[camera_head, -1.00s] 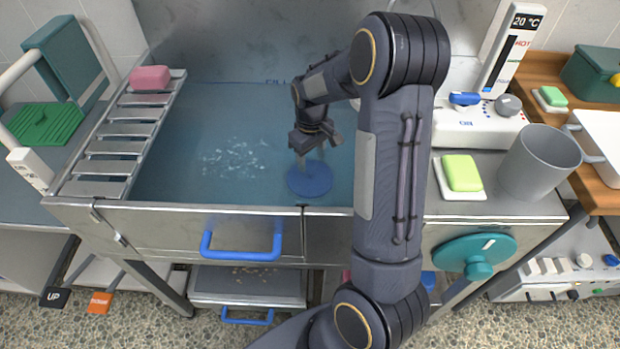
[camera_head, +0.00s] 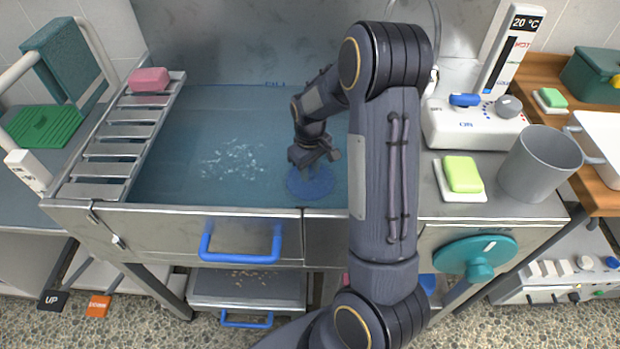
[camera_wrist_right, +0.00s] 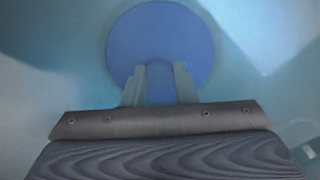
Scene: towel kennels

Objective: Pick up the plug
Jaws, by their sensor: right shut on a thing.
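The plug is a round blue disc (camera_head: 311,186) at the bottom of the water-filled metal tub (camera_head: 170,215), right of its middle in the head view. My right gripper (camera_head: 312,164) reaches down into the tub over the plug. In the right wrist view the blue plug (camera_wrist_right: 160,40) lies just ahead of the fingers, and its raised blue grip stands between the two fingertips (camera_wrist_right: 159,82). The fingers are shut on that grip. I cannot tell whether the disc is clear of the tub's floor. My left gripper is not in view.
A slatted metal rack (camera_head: 112,148) with a pink soap (camera_head: 149,79) lies along the tub's left side. A yellow-green soap (camera_head: 462,173) and a grey cup (camera_head: 540,162) stand on the right counter. The tub's front wall has a blue handle (camera_head: 241,246).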

